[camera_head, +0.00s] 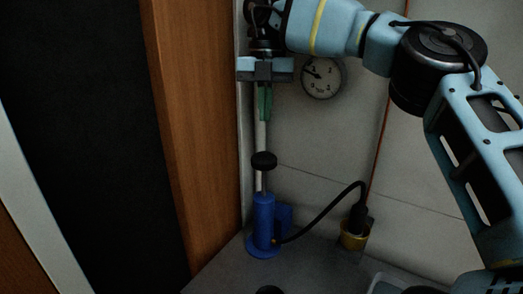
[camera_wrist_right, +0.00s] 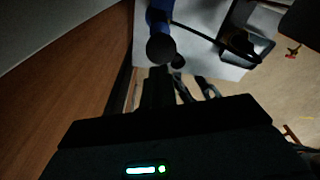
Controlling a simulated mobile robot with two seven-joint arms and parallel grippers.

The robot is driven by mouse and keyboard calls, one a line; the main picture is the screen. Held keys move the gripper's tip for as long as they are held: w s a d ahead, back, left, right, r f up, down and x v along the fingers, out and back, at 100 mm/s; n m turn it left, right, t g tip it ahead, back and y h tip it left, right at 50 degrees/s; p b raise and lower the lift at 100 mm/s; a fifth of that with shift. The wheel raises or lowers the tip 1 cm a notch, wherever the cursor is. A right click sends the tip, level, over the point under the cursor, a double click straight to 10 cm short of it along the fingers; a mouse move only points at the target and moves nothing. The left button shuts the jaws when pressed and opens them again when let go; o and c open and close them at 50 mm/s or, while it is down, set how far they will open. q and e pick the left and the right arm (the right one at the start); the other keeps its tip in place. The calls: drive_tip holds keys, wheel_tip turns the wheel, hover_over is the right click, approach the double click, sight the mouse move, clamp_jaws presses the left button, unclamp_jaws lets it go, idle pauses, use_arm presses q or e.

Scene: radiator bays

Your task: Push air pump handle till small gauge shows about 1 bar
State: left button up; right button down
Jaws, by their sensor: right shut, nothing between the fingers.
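The air pump (camera_head: 264,222) is blue and stands upright on the grey surface, with a round black handle (camera_head: 264,160) on a rod above it. My right gripper (camera_head: 265,108) points down, shut and empty, above the handle with a gap between them. In the right wrist view the handle (camera_wrist_right: 161,47) shows as a dark disc just beyond my fingertips (camera_wrist_right: 158,72), with the blue pump (camera_wrist_right: 158,17) behind it. The small round gauge (camera_head: 322,77) hangs on the wall; its dark needle points left and slightly up, near the 1, but is too small to read exactly. My left gripper is out of view.
A black hose (camera_head: 325,217) runs from the pump to a fitting in a yellow ring (camera_head: 355,236). A thin red pipe (camera_head: 381,135) rises on the wall. A wooden panel (camera_head: 200,130) stands close on the left of the pump.

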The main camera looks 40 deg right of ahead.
sight(264, 154)
drive_tip(key=shift+s+a+f+b, duration=0.15)
drive_tip(key=shift+f+b, duration=0.2)
drive_tip(key=shift+f, duration=0.35)
wheel_tip(264, 154, down, 4)
drive_tip(key=shift+s+r+b, duration=0.1)
drive_tip(key=shift+s+b, duration=0.05)
drive_tip(key=shift+b, duration=0.65)
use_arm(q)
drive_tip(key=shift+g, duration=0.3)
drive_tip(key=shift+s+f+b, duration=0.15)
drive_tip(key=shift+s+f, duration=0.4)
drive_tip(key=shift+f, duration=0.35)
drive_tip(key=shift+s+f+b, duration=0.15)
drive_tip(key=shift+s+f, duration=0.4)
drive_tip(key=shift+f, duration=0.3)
use_arm(e)
drive_tip(key=shift+s+a+f, duration=0.1)
drive_tip(key=shift+a+f, duration=0.05)
drive_tip(key=shift+f, duration=0.65)
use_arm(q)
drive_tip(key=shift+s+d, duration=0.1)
